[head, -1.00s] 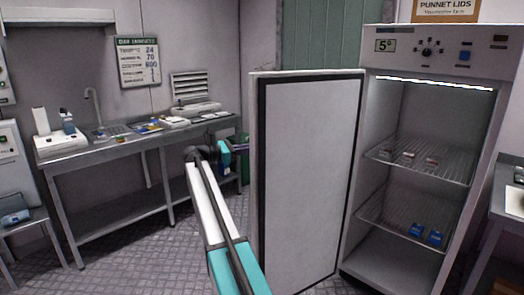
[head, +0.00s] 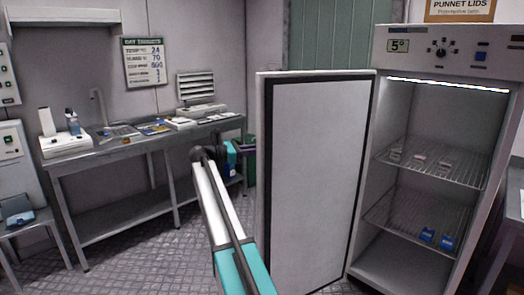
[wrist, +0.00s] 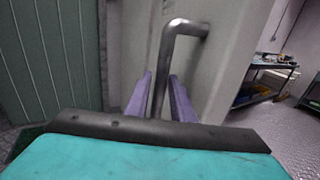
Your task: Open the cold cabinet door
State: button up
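The cold cabinet (head: 414,270) stands at the right in the head view. Its pale door (head: 316,180) with a dark inner seal stands wide open, swung out to the left, so I see its inner face and the lit interior. My gripper (head: 246,148) is at the left of the door in the head view, its fingertips partly hidden behind the door's free edge. In the wrist view my gripper's two purple fingers (wrist: 161,88) are close on either side of the grey bar handle (wrist: 183,27) on the door's outer face, shut on its upright part.
Wire shelves (head: 420,215) inside hold small blue and pale punnets. A steel bench (head: 130,150) with a scale and trays runs along the left wall. A green panel (head: 335,38) is behind the door. The floor (head: 150,255) before the bench is clear.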

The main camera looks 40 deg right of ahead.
jog(key=shift+r, duration=0.1)
jog(key=shift+a, duration=0.1)
jog(key=v, duration=1.3)
jog(key=shift+a, duration=0.3)
jog(key=shift+w, duration=0.1)
